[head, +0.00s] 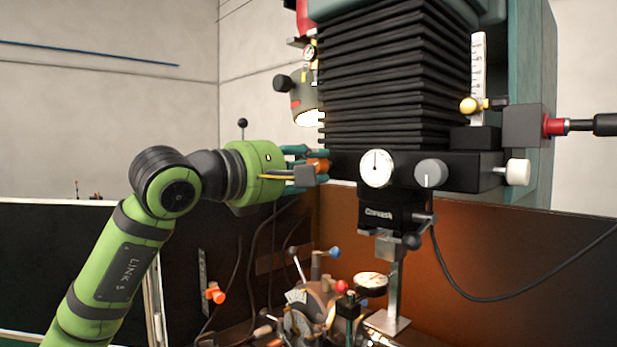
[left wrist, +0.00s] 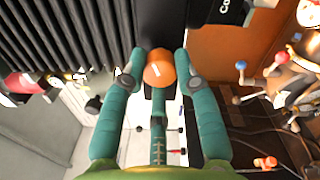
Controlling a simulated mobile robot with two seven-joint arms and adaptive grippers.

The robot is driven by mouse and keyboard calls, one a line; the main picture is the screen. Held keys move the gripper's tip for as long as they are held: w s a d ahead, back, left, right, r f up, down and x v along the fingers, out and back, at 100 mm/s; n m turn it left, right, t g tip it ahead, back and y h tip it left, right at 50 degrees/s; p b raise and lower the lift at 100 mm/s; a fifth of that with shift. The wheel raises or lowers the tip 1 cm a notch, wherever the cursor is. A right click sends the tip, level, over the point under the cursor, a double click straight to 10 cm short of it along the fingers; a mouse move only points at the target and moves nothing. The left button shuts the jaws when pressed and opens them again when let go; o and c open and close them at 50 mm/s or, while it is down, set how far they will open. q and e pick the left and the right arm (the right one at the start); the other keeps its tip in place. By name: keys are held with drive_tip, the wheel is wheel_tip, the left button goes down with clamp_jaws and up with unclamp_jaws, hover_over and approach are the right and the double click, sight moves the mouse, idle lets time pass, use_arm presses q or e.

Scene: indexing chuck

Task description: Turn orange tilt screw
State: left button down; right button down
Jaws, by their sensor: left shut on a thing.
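The orange tilt screw (left wrist: 159,68) shows as a round orange knob in the left wrist view, on the side of the black machine head. In the head view the orange screw (head: 318,165) is partly hidden by the fingers at the left end of the black block. My left gripper (left wrist: 158,72) has its teal fingers on both sides of the knob, shut on it. It also shows in the head view (head: 310,166), reaching in from the left. My right gripper is not in view.
Black bellows (head: 390,70) rise above the black block. A dial gauge (head: 376,168) and a grey knob (head: 430,173) sit on its front. A lamp (head: 305,100) hangs above the gripper. The indexing chuck (head: 312,312) with levers stands below.

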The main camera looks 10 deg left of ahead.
use_arm(q)
drive_tip(key=n+b, duration=0.2)
drive_tip(key=n, duration=0.6)
drive_tip(key=n+b, duration=0.3)
drive_tip(key=n, duration=0.6)
drive_tip(key=n+b, duration=0.3)
drive_tip(key=n, duration=0.5)
drive_tip(key=shift+a+r+y, duration=0.1)
drive_tip(key=shift+r+y, duration=0.15)
drive_tip(key=shift+y, duration=0.05)
drive_tip(key=shift+n, duration=0.3)
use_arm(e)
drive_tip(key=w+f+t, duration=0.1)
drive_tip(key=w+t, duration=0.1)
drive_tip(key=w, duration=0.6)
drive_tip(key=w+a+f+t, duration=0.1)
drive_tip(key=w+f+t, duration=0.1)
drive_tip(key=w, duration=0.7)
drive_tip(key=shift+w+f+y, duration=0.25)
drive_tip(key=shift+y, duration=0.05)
